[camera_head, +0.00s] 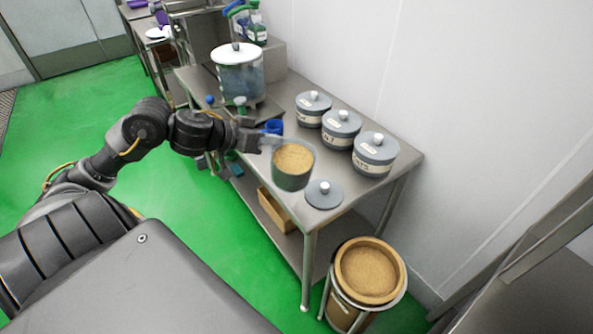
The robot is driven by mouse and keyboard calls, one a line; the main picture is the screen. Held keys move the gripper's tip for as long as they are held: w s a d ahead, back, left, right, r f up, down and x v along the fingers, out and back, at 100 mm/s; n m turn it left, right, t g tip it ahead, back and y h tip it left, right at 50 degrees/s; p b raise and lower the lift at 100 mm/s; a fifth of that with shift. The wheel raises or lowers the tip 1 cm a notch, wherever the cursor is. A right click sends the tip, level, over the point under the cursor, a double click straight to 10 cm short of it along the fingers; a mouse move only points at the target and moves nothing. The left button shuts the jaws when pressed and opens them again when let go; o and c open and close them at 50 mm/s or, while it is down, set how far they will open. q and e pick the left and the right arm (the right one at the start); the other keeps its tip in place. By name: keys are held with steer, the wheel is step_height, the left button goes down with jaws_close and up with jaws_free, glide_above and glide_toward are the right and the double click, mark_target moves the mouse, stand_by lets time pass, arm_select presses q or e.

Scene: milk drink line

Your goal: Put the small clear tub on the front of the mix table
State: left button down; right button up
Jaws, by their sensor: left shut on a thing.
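The small clear tub (291,180) holds a tan, grainy material and hangs upright near the front left edge of the steel mix table (345,208). My left gripper (268,144) is shut on the tub's left rim. I cannot tell whether the tub touches the tabletop. A grey lid with a white knob (323,195) lies on the table's front corner, just right of the tub. My right gripper is not in view.
Several grey lidded pots (342,127) line the wall side. A large clear container with a white lid (238,78) stands farther back, with a small blue cup (273,127) nearer. A round bin of tan material (369,271) stands on the floor beyond the table's front end.

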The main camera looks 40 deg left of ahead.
arm_select(q)
steer(key=w+a+f+n+y, duration=0.1)
steer(key=w+a+f+n, duration=0.1)
steer(key=w+a, duration=0.55)
steer(key=w+a+f, duration=0.1)
steer(key=w+f, duration=0.4)
steer(key=f, duration=0.4)
steer(key=shift+a+t, duration=0.3)
steer(key=shift+a, duration=0.1)
steer(key=c, duration=2.1)
jaws_free()
steer(key=shift+d+f, duration=0.1)
steer(key=shift+f, duration=0.05)
steer(key=o, duration=0.5)
steer(key=shift+s, duration=0.1)
steer(key=v, duration=1.2)
